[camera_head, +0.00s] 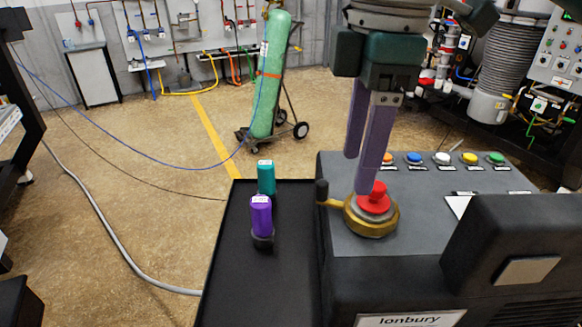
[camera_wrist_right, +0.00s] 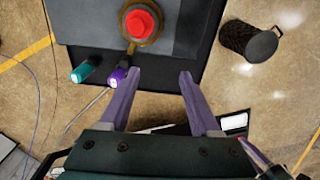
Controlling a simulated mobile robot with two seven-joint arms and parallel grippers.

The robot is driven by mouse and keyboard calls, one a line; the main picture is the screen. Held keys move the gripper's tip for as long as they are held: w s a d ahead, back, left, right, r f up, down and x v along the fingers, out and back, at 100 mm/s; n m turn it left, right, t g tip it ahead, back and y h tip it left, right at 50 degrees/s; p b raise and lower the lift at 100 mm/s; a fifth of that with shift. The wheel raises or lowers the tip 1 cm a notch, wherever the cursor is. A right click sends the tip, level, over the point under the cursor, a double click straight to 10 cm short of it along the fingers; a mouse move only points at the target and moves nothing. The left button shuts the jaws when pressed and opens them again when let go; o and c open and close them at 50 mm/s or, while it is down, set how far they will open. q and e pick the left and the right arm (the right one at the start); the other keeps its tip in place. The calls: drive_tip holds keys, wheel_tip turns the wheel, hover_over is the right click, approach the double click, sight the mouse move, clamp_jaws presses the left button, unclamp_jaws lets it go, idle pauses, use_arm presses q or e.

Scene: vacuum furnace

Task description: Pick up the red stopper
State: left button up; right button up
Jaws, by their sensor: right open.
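The red stopper (camera_head: 376,199) sits upright in a round brass fitting (camera_head: 354,222) with a side lever, on top of the grey console (camera_head: 430,210). In the right wrist view the red stopper (camera_wrist_right: 139,23) shows near the top edge, beyond the fingertips. My right gripper (camera_head: 361,172) has purple fingers pointing down. In the head view its fingertips overlap the stopper's upper left side. My left gripper is not in view.
A black tray (camera_head: 225,285) left of the console holds a teal-topped piece (camera_head: 266,179) and a purple-topped piece (camera_head: 261,213). Several coloured buttons (camera_head: 442,158) line the console's back. A green gas cylinder (camera_head: 270,75) stands on a cart behind. A dark bin (camera_wrist_right: 245,40) stands on the floor.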

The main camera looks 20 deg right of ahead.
drive_tip(key=b, duration=0.3)
approach(378, 185)
drive_tip(key=shift+w+a+f, duration=0.1)
drive_tip(key=shift+a, duration=0.2)
drive_tip(key=shift+d+f, duration=0.1)
drive_tip(key=shift+d, duration=0.15)
wheel_tip(378, 185, down, 3)
drive_tip(key=shift+f+p, duration=0.15)
drive_tip(key=shift+p, duration=0.3)
wheel_tip(378, 185, down, 4)
drive_tip(key=shift+a+f+p, duration=0.15)
drive_tip(key=shift+f+p, duration=0.1)
drive_tip(key=shift+p, duration=0.7)
drive_tip(key=shift+f, duration=0.55)
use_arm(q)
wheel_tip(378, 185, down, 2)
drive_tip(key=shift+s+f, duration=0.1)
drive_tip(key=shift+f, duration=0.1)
use_arm(e)
clamp_jaws()
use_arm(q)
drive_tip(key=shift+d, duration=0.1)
